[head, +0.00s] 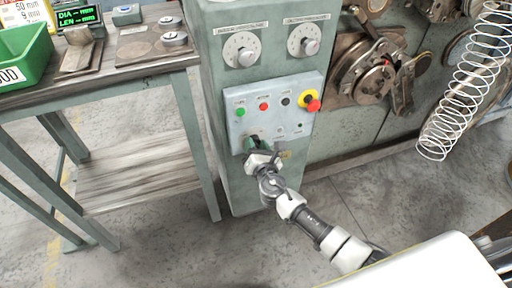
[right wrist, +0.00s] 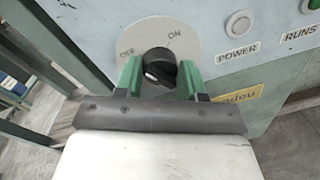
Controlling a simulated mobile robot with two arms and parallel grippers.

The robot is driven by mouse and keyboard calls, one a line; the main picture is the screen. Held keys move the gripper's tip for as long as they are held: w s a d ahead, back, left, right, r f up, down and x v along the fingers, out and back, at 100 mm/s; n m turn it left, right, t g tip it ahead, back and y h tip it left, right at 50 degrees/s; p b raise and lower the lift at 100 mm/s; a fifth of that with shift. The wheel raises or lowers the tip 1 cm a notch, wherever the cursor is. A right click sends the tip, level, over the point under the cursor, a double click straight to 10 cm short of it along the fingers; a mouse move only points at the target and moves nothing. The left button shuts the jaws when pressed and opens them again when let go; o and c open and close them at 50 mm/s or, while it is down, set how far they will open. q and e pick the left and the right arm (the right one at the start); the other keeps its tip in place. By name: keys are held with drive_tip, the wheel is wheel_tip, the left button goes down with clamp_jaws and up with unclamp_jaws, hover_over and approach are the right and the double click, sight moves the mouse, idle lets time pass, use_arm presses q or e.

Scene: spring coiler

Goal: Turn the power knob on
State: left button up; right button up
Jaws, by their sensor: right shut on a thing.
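The power knob (right wrist: 160,66) is black, on a pale round plate (right wrist: 134,40) marked OFF at left and ON at upper right, in the right wrist view. My right gripper (right wrist: 160,77) has its green fingers on either side of the knob and is shut on it. Which mark the knob points to I cannot tell. In the head view, my right gripper (head: 252,144) is at the lower left of the control panel (head: 288,90), and it hides the knob. My left gripper is not in view.
The POWER lamp (right wrist: 237,24) is pale, right of the knob. Above it in the head view are a green button (head: 240,112), a red button (head: 264,106) and a red-and-yellow emergency stop (head: 312,104). A workbench (head: 150,72) stands left, and a wire coil (head: 455,100) hangs right.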

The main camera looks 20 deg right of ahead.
drive_tip(key=m+b, duration=0.1)
drive_tip(key=m, duration=0.5)
drive_tip(key=shift+b, duration=0.3)
drive_tip(key=m, duration=0.3)
drive_tip(key=shift+m+g+y, duration=0.3)
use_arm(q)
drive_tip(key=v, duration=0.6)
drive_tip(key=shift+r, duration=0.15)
use_arm(e)
drive_tip(key=shift+m+y, duration=0.3)
drive_tip(key=shift+m, duration=1.9)
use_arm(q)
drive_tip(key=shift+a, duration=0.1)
use_arm(e)
drive_tip(key=o, duration=0.9)
drive_tip(key=shift+d, duration=0.1)
drive_tip(key=shift+s, duration=0.2)
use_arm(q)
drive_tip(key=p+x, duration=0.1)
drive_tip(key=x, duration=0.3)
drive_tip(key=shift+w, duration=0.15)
use_arm(e)
drive_tip(key=s, duration=1)
drive_tip(key=shift+s+d+r, duration=0.15)
drive_tip(key=shift+s+r, duration=0.05)
drive_tip(key=shift+r, duration=0.25)
